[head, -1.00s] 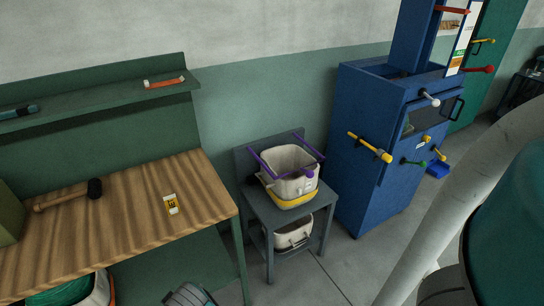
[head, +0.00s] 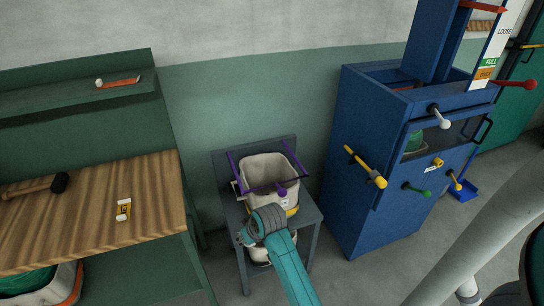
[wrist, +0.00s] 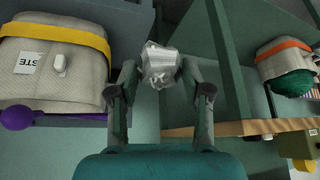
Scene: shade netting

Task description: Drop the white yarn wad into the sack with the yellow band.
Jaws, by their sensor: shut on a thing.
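My gripper (wrist: 160,80) is shut on the crumpled white yarn wad (wrist: 160,65), held between its two fingers in the wrist view. The sack with the yellow band (head: 266,168) stands open on a small grey stand in the head view, with a purple frame around its mouth. It also shows at the left of the wrist view (wrist: 50,75), apart from the gripper, with a label partly reading "STE". In the head view my arm rises in front of the stand and covers part of the yellow band; the fingers and the wad are hidden there.
A grey stand (head: 312,217) bears the sack, with another container partly hidden below. A blue machine (head: 362,190) with coloured handles stands at right. A wooden-topped bench (head: 90,215) is at left. A sack with an orange band (wrist: 285,47) holds green material.

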